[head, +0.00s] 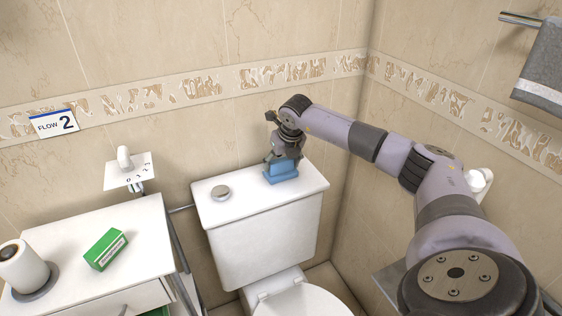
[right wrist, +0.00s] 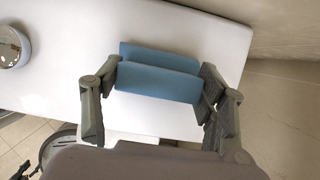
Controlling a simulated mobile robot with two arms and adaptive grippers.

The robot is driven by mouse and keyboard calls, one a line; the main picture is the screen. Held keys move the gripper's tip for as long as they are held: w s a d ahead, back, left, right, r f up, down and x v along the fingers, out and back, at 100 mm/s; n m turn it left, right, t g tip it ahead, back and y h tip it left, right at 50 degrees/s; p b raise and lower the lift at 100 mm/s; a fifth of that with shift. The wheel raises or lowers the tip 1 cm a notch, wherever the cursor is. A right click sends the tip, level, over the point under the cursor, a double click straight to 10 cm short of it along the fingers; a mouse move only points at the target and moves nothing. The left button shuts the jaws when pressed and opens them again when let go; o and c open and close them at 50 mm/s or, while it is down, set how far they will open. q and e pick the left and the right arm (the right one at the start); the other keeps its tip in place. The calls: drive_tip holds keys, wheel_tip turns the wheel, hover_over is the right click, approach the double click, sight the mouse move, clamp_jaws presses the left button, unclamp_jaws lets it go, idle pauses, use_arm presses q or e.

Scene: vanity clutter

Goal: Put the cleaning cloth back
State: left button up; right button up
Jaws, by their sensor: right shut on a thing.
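The cleaning cloth (head: 281,172) is a folded blue piece at the right part of the white toilet tank lid (head: 235,204). My right gripper (head: 284,160) is above it, pointing down, with its fingers at the cloth. In the right wrist view the blue cloth (right wrist: 158,75) lies between the two fingers of my right gripper (right wrist: 158,97), which are shut on it. The cloth is at the lid; I cannot tell whether it touches the surface. My left gripper is not in view.
A round flush button (head: 221,192) is on the lid's left part. A white cabinet (head: 140,240) at the left holds a green box (head: 106,249) and a paper roll (head: 22,268). A grey towel (head: 543,68) hangs at upper right. Tiled walls close off the back and right.

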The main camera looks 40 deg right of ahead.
drive_tip(key=o, duration=1.1)
drive_tip(key=b+v, duration=0.1)
drive_tip(key=v, duration=1.1)
drive_tip(key=shift+r, duration=0.1)
